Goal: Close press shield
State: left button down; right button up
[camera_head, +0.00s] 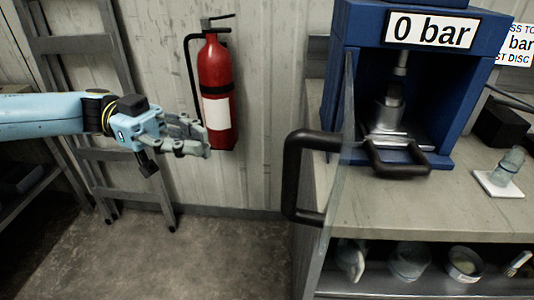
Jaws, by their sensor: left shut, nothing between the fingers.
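The blue press (430,85) stands on the bench at the right, with a "0 bar" sign (432,30) on top. Its clear shield (338,165) is swung open and shows nearly edge-on at the press's left front. A large black handle (291,180) sticks out to the left from the shield. My right gripper is out of view.
A second black handle (400,168) shows at the press's front. A red fire extinguisher (216,90) hangs on the wall behind my left gripper. A grey ladder (100,100) leans at the left. The bench top (440,200) is mostly clear in front; several containers sit on the shelf below.

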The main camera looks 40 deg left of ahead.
pick_arm(q)
jog(key=w+d+p, duration=0.1)
jog(key=w+d, duration=0.1)
jog(key=d, duration=0.9)
jog(key=shift+d, duration=0.15)
